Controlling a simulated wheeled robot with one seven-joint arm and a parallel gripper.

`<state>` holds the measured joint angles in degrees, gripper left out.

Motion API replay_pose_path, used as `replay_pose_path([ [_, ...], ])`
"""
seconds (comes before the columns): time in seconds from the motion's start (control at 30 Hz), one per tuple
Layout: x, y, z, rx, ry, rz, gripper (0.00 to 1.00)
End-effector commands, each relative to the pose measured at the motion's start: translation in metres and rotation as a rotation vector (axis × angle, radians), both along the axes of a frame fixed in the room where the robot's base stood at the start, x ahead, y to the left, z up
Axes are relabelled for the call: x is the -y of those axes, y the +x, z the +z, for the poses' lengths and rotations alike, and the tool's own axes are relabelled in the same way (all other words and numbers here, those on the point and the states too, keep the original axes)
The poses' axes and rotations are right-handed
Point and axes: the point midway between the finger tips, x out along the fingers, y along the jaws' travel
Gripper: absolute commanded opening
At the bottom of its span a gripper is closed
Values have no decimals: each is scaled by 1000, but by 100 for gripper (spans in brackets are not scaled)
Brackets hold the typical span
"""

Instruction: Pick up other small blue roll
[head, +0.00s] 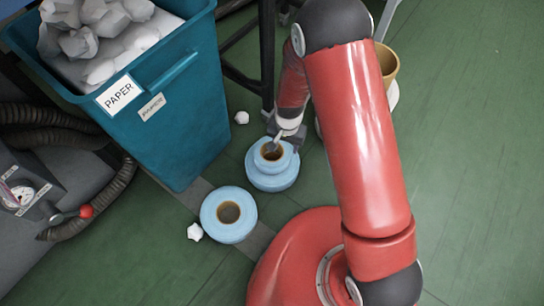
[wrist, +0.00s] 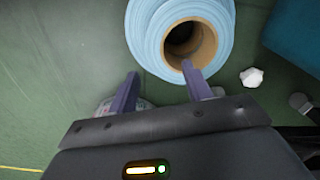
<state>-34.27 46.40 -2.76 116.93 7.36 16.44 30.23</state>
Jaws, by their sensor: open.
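A small blue roll with a brown core (head: 271,147) sits on top of a wider blue roll (head: 272,184) on the floor, beside the teal bin. Another blue roll (head: 215,207) lies flat on the floor, nearer and to the left. My gripper (head: 280,139) is at the far side of the upper small roll, partly hidden by my arm. In the wrist view the upper roll (wrist: 150,28) fills the top middle. My open fingers (wrist: 160,69) straddle its near wall: the right tip is at the core opening, the left tip just outside. I cannot tell whether they touch it.
The teal bin (head: 187,125) full of crumpled paper stands left of the stacked rolls. Paper balls (head: 241,117) and (head: 194,232) lie on the floor. A tan bucket (head: 388,66) is behind my arm. Hoses (head: 45,120) run at the left. Green floor at the right is clear.

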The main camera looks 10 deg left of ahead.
Motion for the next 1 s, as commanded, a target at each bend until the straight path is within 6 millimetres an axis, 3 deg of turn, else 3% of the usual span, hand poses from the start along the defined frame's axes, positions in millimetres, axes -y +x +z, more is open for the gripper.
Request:
replay_pose_path([
  [0.7,6,-6,-87,-7,-6,-2,49],
  [0.93,6,-5,-87,-5,-6,-2,49],
  [1.0,6,-5,-87,-5,-6,-2,40],
])
